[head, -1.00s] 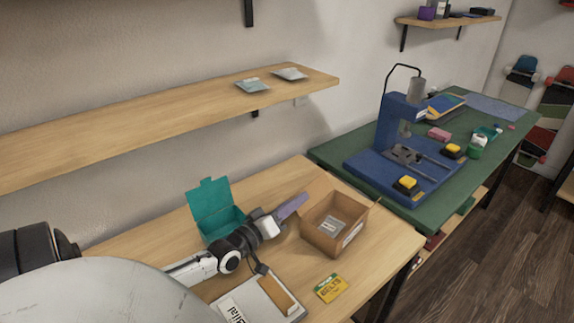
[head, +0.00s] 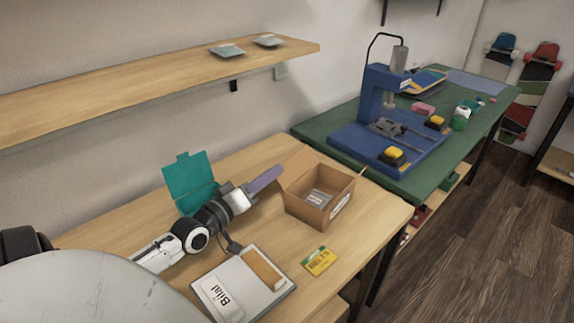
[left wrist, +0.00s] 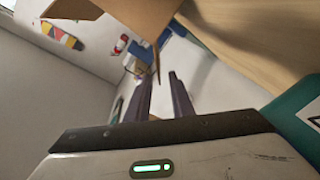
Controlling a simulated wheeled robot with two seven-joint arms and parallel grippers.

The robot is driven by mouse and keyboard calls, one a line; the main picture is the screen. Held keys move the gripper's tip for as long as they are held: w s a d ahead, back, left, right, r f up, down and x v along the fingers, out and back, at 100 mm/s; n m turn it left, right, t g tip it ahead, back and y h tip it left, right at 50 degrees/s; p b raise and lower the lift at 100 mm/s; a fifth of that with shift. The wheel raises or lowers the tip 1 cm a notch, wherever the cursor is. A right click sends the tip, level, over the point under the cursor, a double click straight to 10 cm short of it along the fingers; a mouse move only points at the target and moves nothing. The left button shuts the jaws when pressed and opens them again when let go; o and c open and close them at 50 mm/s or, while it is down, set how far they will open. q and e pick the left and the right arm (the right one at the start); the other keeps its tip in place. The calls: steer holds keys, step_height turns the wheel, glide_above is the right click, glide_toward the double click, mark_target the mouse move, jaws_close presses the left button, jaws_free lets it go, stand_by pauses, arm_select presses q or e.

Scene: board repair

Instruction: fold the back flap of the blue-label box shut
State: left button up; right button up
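The open cardboard box (head: 305,212) stands on the wooden table with a small label on its front right side; the label's colour is hard to tell. Its flap (head: 297,167) on the back left side stands up, tilted outward, and another flap stands at the right. A grey packet (head: 318,198) lies inside. My left gripper (head: 268,178), with purple fingers, is just left of the raised flap. In the left wrist view its fingers (left wrist: 162,92) are a little apart with a gap between them, and cardboard (left wrist: 130,14) shows ahead and above. My right gripper is not seen.
A teal box (head: 190,182) with its lid up stands behind my left arm. A clipboard (head: 236,290) and a yellow packet (head: 320,261) lie in front. A green bench (head: 330,124) with a blue press (head: 373,110) is beyond. A wall shelf (head: 150,82) hangs above.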

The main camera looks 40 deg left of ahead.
mark_target(293, 156)
arm_select(q)
steer(key=w, duration=0.3)
steer(key=w+b, duration=0.1)
steer(key=w, duration=0.2)
steer(key=w+a, duration=0.1)
steer(key=w, duration=0.3)
steer(key=shift+w+r, duration=0.1)
steer(key=shift+r, duration=0.1)
jaws_close()
